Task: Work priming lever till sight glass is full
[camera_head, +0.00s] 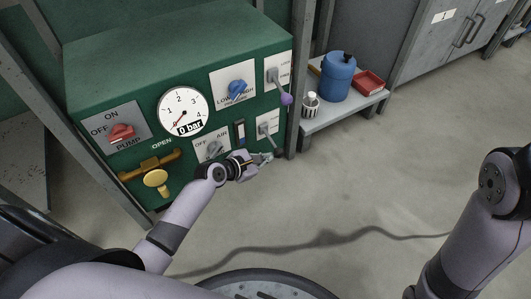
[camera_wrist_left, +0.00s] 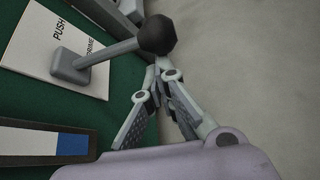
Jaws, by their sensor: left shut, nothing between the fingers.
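The priming lever (camera_wrist_left: 105,52) is a grey stem with a black ball knob (camera_wrist_left: 157,35). It stands out from a white plate (camera_wrist_left: 38,52) with partly readable "PUSH" lettering; the plate (camera_head: 268,124) is low on the right of the green panel in the head view. My left gripper (camera_head: 268,158) is beside the lever, shut and empty. In the left wrist view its fingertips (camera_wrist_left: 163,66) are close to the knob; I cannot tell whether they touch. The sight glass (camera_wrist_left: 28,139) shows a white part and a blue part (camera_wrist_left: 72,143). My right gripper is out of view.
The green panel carries a gauge (camera_head: 183,108) reading about 0 bar, a red pump knob (camera_head: 122,132), a blue knob (camera_head: 237,87), a yellow valve (camera_head: 155,178) and a purple-knobbed lever (camera_head: 286,99). A shelf (camera_head: 330,121) holds a blue can (camera_head: 338,78). The floor is mostly clear.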

